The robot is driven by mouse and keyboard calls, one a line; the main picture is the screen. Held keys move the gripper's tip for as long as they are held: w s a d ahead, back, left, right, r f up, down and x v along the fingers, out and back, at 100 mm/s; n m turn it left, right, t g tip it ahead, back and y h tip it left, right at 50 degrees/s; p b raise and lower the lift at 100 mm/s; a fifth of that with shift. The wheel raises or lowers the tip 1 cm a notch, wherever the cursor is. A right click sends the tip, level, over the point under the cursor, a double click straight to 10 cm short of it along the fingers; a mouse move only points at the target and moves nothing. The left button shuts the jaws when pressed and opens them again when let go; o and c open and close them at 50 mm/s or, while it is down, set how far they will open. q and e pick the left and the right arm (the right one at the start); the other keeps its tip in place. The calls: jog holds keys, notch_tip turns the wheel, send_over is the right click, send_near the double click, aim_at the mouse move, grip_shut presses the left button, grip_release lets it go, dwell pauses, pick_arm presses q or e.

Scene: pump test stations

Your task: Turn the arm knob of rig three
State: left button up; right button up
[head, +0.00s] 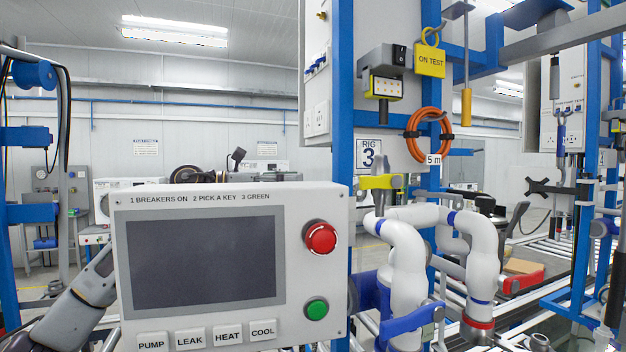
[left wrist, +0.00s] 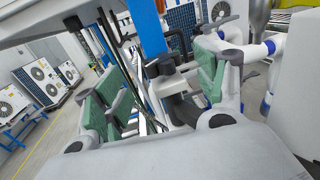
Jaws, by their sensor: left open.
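The rig three sign (head: 369,155) hangs on the blue frame in the head view. A control panel (head: 230,262) with a dark screen, a red button and a green button stands in front of it. My left gripper (left wrist: 150,72) shows in the left wrist view, open, with green pads and nothing gripped. A black knob (left wrist: 160,66) on a grey bracket lies between and beyond its fingers; I cannot tell whether they touch it. In the head view the panel hides most of the left gripper, and no knob is clear. My right gripper is not in view.
White pipes (head: 404,258) with blue bands stand right of the panel. A yellow ON TEST tag (head: 430,60) and an orange hose coil (head: 429,135) hang above. Fan units (left wrist: 42,85) stand along the left in the wrist view, beside open floor.

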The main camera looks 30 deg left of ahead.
pick_arm(q)
jog(key=p+x, duration=0.1)
jog(key=x, duration=0.4)
jog(key=shift+p, duration=0.3)
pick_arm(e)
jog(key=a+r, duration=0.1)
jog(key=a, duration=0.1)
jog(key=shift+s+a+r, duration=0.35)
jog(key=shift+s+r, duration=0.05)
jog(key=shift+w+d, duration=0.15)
pick_arm(q)
jog(key=shift+c, duration=0.4)
jog(key=c, duration=0.9)
jog(key=shift+c, duration=0.2)
